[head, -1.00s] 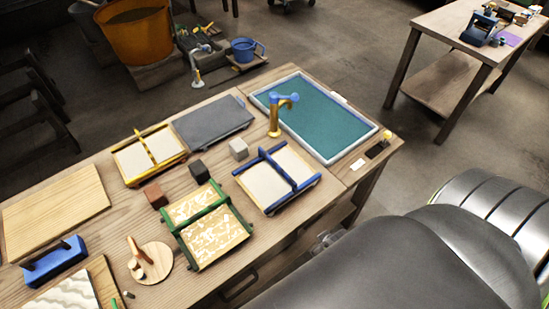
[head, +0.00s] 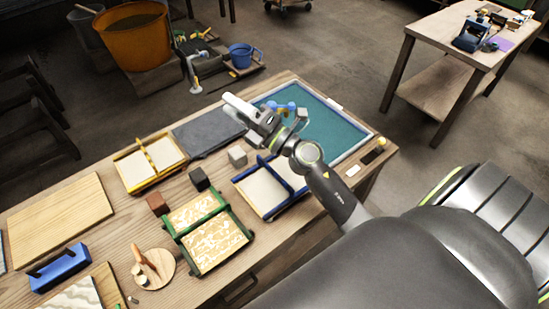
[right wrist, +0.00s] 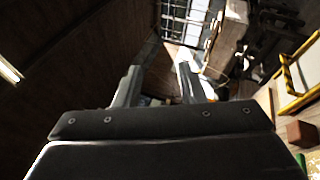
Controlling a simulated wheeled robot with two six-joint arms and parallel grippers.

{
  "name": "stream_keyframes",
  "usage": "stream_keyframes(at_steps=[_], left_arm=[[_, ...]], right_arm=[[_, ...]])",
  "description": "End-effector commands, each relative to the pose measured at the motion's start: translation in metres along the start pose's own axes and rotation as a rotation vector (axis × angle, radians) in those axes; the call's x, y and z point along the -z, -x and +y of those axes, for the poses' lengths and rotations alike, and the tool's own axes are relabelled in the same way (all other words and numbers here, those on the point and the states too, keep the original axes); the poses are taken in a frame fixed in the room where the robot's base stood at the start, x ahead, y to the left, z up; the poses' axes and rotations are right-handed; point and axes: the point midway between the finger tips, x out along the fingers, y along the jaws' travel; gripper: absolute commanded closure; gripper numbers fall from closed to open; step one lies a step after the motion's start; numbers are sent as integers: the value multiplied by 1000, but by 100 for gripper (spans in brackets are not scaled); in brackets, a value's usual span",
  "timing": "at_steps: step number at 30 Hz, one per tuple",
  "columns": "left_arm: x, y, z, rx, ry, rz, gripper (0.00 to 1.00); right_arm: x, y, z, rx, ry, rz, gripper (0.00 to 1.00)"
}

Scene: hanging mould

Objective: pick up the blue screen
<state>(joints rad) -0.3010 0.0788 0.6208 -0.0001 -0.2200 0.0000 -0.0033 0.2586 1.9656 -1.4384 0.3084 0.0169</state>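The blue screen (head: 262,192), a blue frame with a blue crossbar handle over a pale panel, lies on the wooden bench right of the green-framed screen. My right forearm and wrist pass above its right side and hide part of it. My right gripper (head: 236,106) is in the air beyond the blue screen, over the dark grey slab and the tray's left end, pointing to the left and away. In the right wrist view its two fingers (right wrist: 160,84) stand apart with nothing between them. My left gripper is not in view.
A yellow-framed screen (head: 150,162), green-framed screen (head: 208,229) and dark grey slab (head: 204,135) share the bench. Small blocks, grey (head: 237,156), black (head: 199,179) and brown (head: 157,203), stand between them. A teal tray (head: 340,130) with a tap is at the back right.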

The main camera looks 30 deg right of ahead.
Motion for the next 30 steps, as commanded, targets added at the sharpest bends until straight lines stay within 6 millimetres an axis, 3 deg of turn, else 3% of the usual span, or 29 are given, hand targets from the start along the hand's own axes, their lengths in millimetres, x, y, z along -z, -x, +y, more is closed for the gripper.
stream_keyframes(at_steps=[3,6,12,17,21,27,30], left_arm=[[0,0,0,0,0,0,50],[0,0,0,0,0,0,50],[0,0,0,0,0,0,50],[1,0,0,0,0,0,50],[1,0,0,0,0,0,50],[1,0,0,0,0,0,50],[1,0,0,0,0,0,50]], right_arm=[[27,-18,-20,69,172,222,64],[45,-23,-46,158,305,404,64],[53,-14,-106,415,526,739,64],[32,9,-149,691,648,969,64],[-1,37,-169,970,702,1130,64],[-44,71,-169,1307,692,1258,64],[-56,80,-165,1402,676,1284,64]])
